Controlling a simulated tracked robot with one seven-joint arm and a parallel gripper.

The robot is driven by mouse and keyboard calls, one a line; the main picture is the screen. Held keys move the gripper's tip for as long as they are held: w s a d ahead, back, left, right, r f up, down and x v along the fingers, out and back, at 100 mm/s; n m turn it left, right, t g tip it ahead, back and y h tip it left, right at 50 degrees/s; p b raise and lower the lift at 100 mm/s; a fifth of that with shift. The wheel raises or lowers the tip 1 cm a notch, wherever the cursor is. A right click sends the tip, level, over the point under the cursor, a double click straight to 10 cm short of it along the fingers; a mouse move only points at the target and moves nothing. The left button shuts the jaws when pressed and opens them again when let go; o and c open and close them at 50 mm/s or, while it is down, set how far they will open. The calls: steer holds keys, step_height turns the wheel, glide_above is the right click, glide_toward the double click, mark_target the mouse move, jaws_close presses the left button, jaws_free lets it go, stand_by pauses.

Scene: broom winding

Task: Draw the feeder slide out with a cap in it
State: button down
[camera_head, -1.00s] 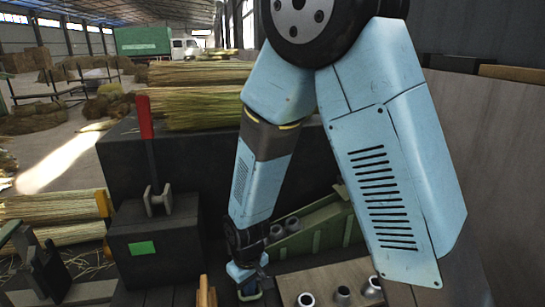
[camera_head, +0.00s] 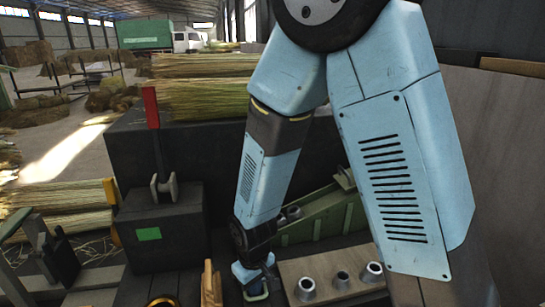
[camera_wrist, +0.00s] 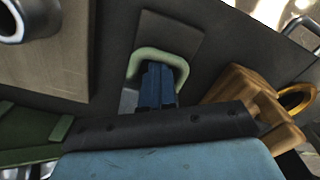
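The feeder is a green sloped chute (camera_head: 325,218) behind my forearm, with grey metal caps (camera_head: 293,213) at its left end. A pale green loop handle (camera_wrist: 180,62) is in the upper middle of the wrist view, by a dark grey strip (camera_wrist: 172,32); it shows partly below my gripper in the head view. My gripper (camera_wrist: 157,80) is low at the handle, its blue fingers close together within the loop's outline. Whether they touch the bar is unclear. My arm hides part of the chute, and I cannot see whether a cap is in the slide.
A wooden board (camera_head: 325,268) with three grey metal cups stands right of my gripper. Wooden pieces (camera_head: 210,285) and a brass ring (camera_head: 162,302) are to its left. A dark box with a red-handled lever (camera_head: 152,108) stands further left. Straw bundles (camera_head: 205,98) lie behind.

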steer(key=shift+s+d+f, duration=0.15)
steer(key=shift+s+f, duration=0.1)
steer(key=shift+s, duration=0.25)
steer(key=shift+s+d+f, duration=0.15)
steer(key=shift+s+f, duration=0.1)
steer(key=shift+s, duration=0.2)
steer(key=shift+w+a+r, duration=0.1)
steer(key=shift+w+r, duration=0.3)
steer(key=shift+r, duration=0.2)
steer(key=shift+w+a+r, duration=0.1)
steer(key=shift+w+r, duration=0.3)
steer(key=shift+r, duration=0.15)
steer(key=shift+w+a+r, duration=0.1)
steer(key=shift+w+r, duration=0.25)
steer(key=shift+w, duration=0.2)
steer(key=shift+r, duration=0.55)
steer(key=shift+s+d+r, duration=0.3)
steer(key=shift+s+r, duration=0.55)
steer(key=shift+s, duration=0.05)
steer(key=shift+w+a, duration=0.15)
steer(key=shift+w, duration=0.15)
steer(key=shift+w+r, duration=0.1)
steer(key=shift+r, duration=0.95)
